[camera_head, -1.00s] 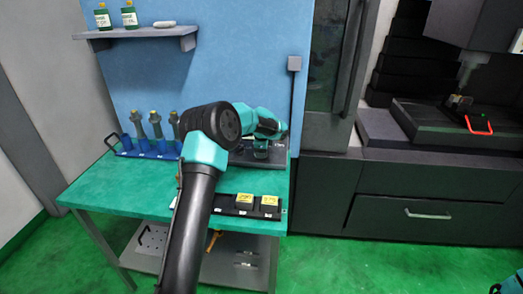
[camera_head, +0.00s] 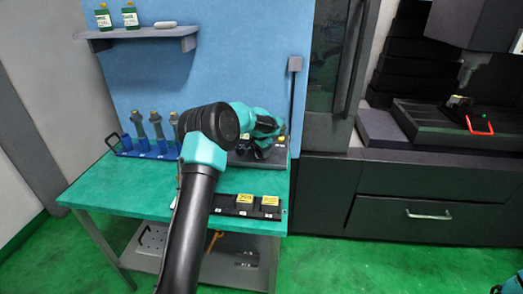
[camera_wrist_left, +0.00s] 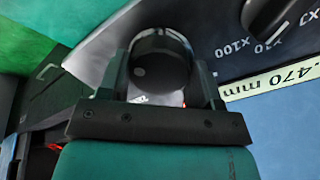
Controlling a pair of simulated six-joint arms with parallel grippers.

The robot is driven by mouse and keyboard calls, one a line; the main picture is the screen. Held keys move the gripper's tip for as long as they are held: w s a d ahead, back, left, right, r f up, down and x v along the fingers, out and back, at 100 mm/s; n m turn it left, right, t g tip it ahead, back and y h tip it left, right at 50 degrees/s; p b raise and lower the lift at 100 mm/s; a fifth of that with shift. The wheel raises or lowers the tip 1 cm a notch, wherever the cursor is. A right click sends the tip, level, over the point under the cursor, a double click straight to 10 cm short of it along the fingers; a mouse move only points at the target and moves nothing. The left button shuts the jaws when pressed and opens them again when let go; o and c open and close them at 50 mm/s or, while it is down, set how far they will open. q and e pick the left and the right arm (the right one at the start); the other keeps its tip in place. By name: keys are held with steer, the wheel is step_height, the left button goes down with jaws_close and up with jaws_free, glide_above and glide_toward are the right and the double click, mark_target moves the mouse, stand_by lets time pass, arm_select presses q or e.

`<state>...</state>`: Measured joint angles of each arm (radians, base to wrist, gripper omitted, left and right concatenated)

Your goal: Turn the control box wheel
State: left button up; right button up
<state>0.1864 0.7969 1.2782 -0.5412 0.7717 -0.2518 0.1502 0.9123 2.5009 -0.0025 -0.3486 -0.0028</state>
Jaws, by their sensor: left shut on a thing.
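The control box (camera_head: 270,157) is a dark panel at the back right of the green table, partly hidden behind my left arm. In the left wrist view, the control box face (camera_wrist_left: 235,70) shows a black selector knob (camera_wrist_left: 275,15), markings such as x100 and x10, and a strip reading ".470 mm". The control box wheel (camera_wrist_left: 160,65) is dark and round with a small dimple. It sits between the two fingers of my left gripper (camera_wrist_left: 160,82), which is shut on it. In the head view, my left wrist covers the wheel.
A blue rack (camera_head: 150,152) with several grey holders stands at the back left of the table (camera_head: 125,190). A black tray (camera_head: 245,207) with yellow-topped blocks lies at the front right. A shelf (camera_head: 135,32) with bottles hangs above. A dark machine (camera_head: 410,190) stands right.

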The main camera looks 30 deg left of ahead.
arm_select(q)
steer(key=shift+f+n, duration=0.2)
steer(key=shift+n, duration=0.1)
steer(key=o, duration=0.9)
steer(key=shift+r, duration=0.1)
steer(key=shift+r, duration=0.1)
steer(key=v, duration=1.7)
steer(key=shift+s, duration=0.15)
